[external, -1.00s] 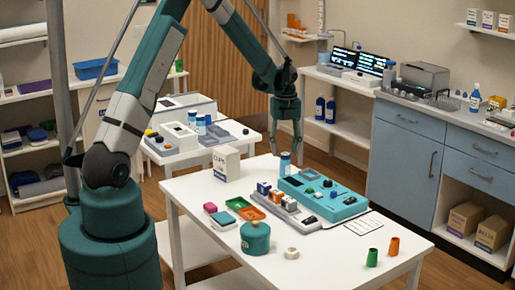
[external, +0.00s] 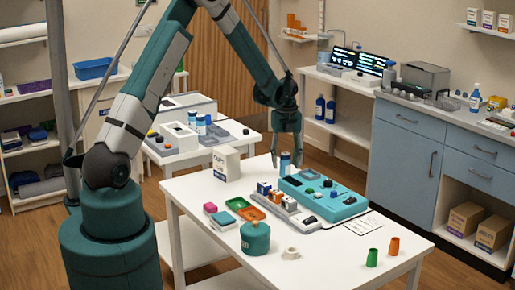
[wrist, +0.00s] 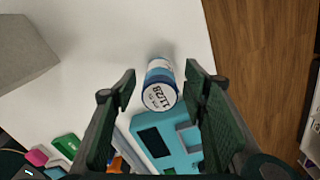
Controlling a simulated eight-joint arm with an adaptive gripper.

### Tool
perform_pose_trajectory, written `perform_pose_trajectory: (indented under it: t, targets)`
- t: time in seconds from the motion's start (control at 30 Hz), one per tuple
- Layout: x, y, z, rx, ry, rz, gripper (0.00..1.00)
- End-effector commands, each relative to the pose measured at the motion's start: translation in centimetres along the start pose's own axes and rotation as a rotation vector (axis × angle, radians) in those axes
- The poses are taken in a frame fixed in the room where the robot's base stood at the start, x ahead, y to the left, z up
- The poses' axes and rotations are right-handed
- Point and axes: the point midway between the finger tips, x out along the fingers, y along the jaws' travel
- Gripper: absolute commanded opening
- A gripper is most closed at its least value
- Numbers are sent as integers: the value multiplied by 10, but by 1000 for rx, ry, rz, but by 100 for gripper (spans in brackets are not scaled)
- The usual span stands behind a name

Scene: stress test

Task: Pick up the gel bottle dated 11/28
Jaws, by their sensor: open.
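The gel bottle (wrist: 160,86) is a small cylinder with a blue band and a white top that reads 11/28 in the wrist view. It stands upright near the far edge of the white table, and it also shows in the external view (external: 285,163). My gripper (wrist: 158,82) is open, pointing down, with one finger on each side of the bottle in the wrist view. In the external view my gripper (external: 287,157) is at the bottle's upper part. I cannot tell whether the fingers touch it.
A teal device (external: 335,199) stands close in front of the bottle. A white box (external: 226,164) stands to its left. Small trays (external: 239,204), a teal canister (external: 255,238) and two small cups (external: 372,258) are nearer the front. The table's far edge is close.

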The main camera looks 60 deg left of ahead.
Motion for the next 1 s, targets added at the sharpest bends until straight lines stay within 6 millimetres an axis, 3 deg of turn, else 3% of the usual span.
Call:
perform_pose_trajectory:
  t: [0.63,0.9,1.0]
  targets:
    - [5,0,0,0,0,0,43]
    - [5,0,0,0,0,0,12]
    - [5,0,0,0,0,0,12]
